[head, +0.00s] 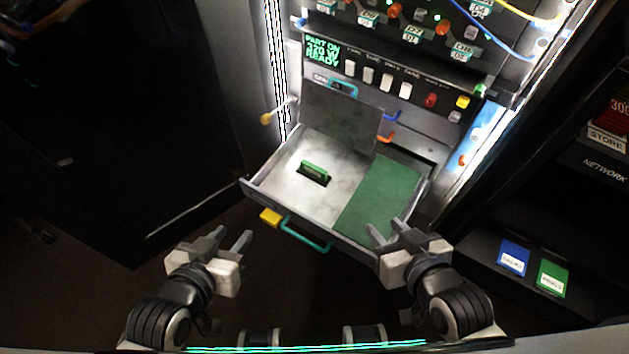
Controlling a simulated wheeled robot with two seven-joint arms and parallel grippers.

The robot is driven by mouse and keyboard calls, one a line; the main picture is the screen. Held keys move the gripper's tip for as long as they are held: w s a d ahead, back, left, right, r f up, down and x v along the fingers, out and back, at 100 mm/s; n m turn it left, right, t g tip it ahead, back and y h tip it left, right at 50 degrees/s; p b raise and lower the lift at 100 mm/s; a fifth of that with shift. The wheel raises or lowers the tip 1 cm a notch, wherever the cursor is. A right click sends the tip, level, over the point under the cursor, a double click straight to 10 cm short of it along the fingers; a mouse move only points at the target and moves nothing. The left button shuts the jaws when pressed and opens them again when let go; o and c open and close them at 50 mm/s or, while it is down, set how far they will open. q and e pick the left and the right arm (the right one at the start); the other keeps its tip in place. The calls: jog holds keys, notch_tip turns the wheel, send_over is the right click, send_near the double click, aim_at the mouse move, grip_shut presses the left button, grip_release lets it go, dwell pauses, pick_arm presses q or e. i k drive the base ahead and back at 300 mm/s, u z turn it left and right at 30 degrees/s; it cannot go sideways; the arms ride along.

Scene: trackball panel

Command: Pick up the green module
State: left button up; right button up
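The green module (314,169) is a small upright green piece sitting in a dark slot (318,180) in the white floor of the open drawer (298,190). My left gripper (234,235) is open and empty, in front of the drawer's left side, apart from the module. My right gripper (389,230) is open and empty at the drawer's front right corner, its fingers pointing toward the green mat (385,188). Whether the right fingers touch the drawer I cannot tell.
The drawer has a teal handle (307,237) and a yellow block (270,217) at its front. A grey raised lid (340,125) stands behind the module. Above is a panel with several switches.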

aim_at(307, 166)
jog(key=z, duration=0.05)
jog(key=k, duration=0.85)
jog(key=u, duration=0.75)
jog(key=i, duration=1.2)
jog(key=z, duration=0.15)
